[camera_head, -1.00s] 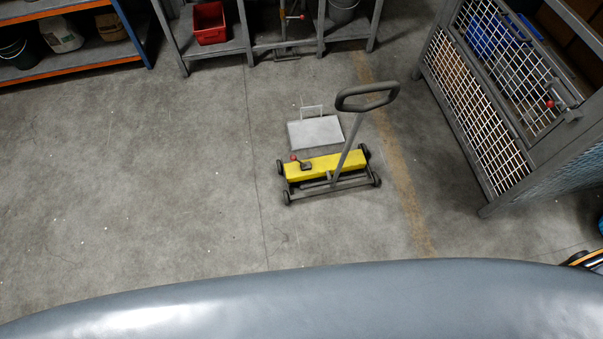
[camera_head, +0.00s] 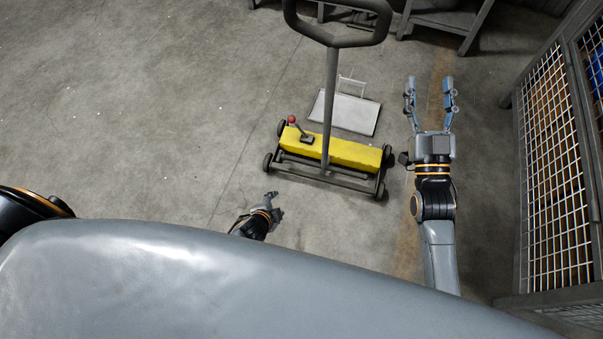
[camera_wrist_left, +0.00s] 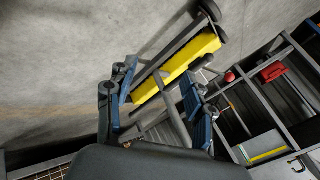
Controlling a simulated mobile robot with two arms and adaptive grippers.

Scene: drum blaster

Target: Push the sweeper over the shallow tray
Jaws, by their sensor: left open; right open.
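The sweeper has a yellow body (camera_head: 345,152), black wheels, a red-knobbed lever (camera_head: 297,127) and a grey upright handle (camera_head: 330,95) topped by a loop grip (camera_head: 335,40). The shallow tray (camera_head: 345,112), a flat pale plate with a wire bracket, lies on the floor just behind the sweeper, partly hidden by the handle. My left gripper (camera_head: 275,205) is in front of the sweeper's left end, mostly hidden by my body. In the left wrist view its fingers (camera_wrist_left: 158,95) are open, with the yellow body (camera_wrist_left: 178,70) beyond them. My right gripper (camera_head: 429,84) is open and empty, right of the tray.
A wire-mesh cage (camera_head: 558,165) stands at the right. Grey shelving legs (camera_head: 440,22) are at the back. The concrete floor (camera_head: 130,110) left of the sweeper is open.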

